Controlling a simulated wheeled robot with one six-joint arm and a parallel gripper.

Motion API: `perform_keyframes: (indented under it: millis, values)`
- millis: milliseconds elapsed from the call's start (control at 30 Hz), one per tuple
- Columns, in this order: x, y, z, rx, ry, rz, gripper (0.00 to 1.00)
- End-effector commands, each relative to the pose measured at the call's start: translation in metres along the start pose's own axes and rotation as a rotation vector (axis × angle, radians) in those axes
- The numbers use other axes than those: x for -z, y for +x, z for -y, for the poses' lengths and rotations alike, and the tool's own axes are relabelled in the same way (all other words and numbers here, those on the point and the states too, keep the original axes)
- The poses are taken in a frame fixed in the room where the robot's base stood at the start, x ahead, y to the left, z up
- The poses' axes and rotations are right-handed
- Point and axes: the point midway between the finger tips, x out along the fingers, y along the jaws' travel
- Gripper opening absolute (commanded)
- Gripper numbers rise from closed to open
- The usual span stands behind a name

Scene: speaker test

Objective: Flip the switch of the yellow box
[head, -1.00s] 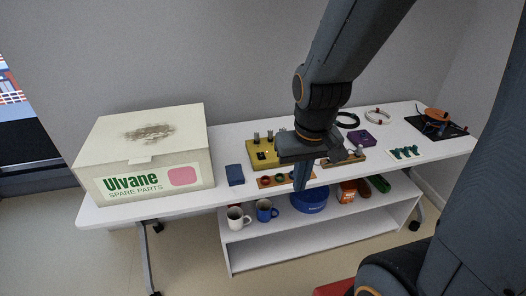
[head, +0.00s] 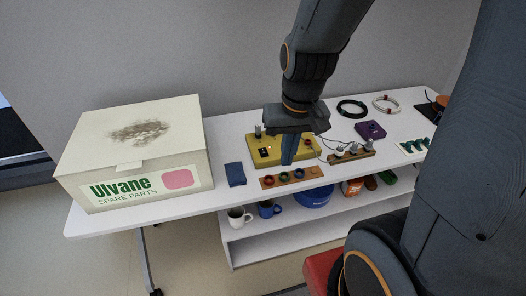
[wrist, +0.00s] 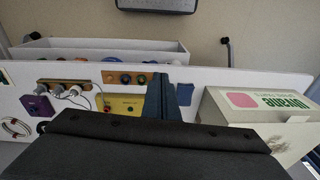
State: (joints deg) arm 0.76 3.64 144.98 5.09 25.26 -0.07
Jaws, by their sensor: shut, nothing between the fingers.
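The yellow box (head: 310,151) sits on the white table in the head view. A small black switch plate (head: 264,152) is on its left part, with a small orange light close by. Dark posts stand at its back left. In the wrist view the yellow box (wrist: 117,112) shows a red knob and a green spot; the rest is hidden by my gripper. My gripper (head: 287,162) points down over the middle of the box, right of the switch plate, fingers shut and empty. It also shows in the wrist view (wrist: 168,80). I cannot tell whether the fingertips touch the box.
A large "Ulvane" carton (head: 130,150) stands left on the table (head: 222,148). A blue block (head: 235,174) and a wooden strip with coloured rings (head: 291,178) lie in front. A wooden block with knobs (head: 352,154) and a purple box (head: 370,130) are to the right. Mugs stand below.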

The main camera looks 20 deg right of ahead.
Motion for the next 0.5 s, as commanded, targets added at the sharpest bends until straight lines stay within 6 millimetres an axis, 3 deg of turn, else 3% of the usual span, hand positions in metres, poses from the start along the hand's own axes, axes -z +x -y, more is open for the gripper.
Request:
perform_keyframes:
  millis: [167, 333, 500]
  values:
    - [0.032, 0.014, 0.015, 0.118, 0.313, 0.066, 0.0]
    - [0.086, 0.036, 0.031, 0.278, 0.707, 0.125, 0.0]
    - [0.149, 0.061, 0.032, 0.439, 1.086, 0.157, 0.0]
